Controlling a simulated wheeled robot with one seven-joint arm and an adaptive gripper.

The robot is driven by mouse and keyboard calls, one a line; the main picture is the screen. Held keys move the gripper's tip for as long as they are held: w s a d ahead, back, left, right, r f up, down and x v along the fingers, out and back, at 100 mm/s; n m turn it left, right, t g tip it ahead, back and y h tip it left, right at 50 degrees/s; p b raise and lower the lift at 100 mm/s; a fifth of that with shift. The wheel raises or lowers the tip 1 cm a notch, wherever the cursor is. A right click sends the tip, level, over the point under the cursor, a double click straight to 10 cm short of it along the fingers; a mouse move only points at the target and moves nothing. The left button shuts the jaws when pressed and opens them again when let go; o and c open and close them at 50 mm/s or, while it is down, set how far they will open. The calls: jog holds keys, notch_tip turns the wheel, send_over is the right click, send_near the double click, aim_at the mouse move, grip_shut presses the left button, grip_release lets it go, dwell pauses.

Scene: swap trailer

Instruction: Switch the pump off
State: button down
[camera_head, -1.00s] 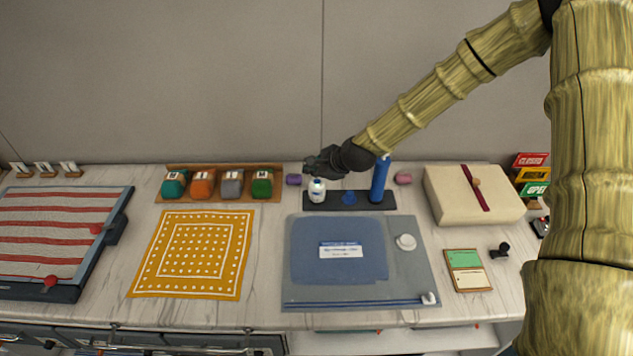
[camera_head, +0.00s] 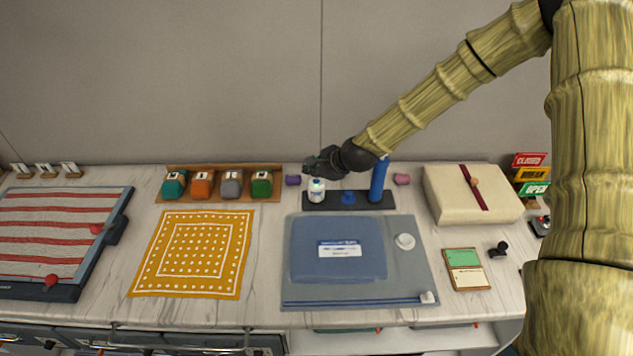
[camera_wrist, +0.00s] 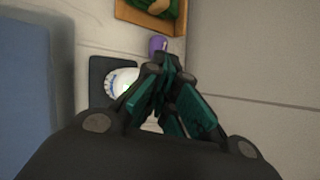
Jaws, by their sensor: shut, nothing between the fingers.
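A grey board (camera_head: 412,268) in front holds a blue bag (camera_head: 325,265) and a white round cap (camera_head: 404,241).
A purple roll (camera_head: 293,180) and a wooden rack (camera_head: 218,170) of coloured pieces stand left of the base. A pink roll (camera_head: 401,179) and a cream box (camera_head: 450,195) are to the right. A yellow cloth (camera_head: 147,270) lies front left. The wall is close behind.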

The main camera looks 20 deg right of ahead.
aim_at(315, 182)
jog(key=shift+f+b, duration=0.55)
jog(key=shift+f, duration=0.2)
dwell(0.7)
jog(key=shift+r+p, duration=0.55)
jog(key=shift+r, duration=0.35)
notch_tip(315, 182, up, 6)
jog(key=p, duration=0.3)
jog(key=shift+p, duration=0.4)
jog(key=shift+s+d+f, duration=0.1)
jog(key=shift+d, duration=0.05)
dwell(0.3)
